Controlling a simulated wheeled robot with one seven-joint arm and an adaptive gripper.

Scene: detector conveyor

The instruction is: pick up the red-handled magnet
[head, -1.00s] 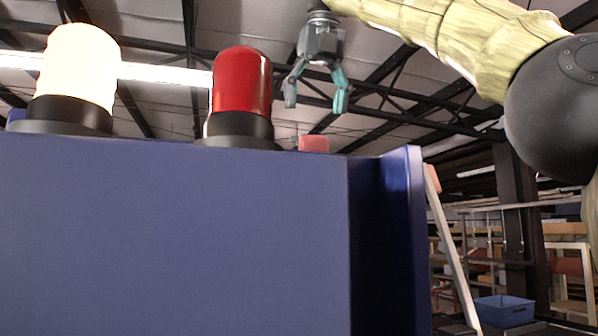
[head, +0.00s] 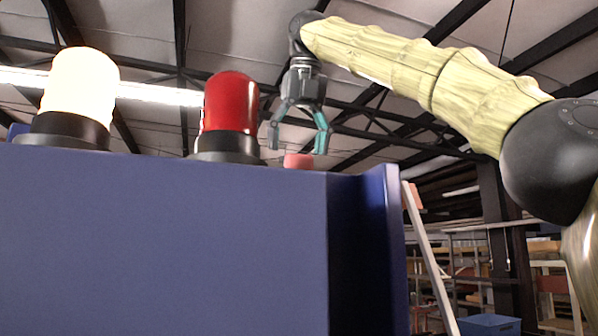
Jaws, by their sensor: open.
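A small pinkish-red block (head: 298,161), which looks like the magnet's red handle, shows above the top edge of the blue housing (head: 165,240), right of the red beacon. Its lower part is hidden by the housing's edge. My gripper (head: 298,142) points down with its fingers spread open and empty. The fingertips are just above the block in the picture, one to each side. I cannot tell from this low angle whether they line up with it in depth.
A red beacon (head: 230,103) on a black base stands close left of the gripper. A lit pale-yellow beacon (head: 81,83) stands farther left. A raised blue panel (head: 377,250) borders the housing's right side. A blue bin (head: 489,325) and shelves are in the background.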

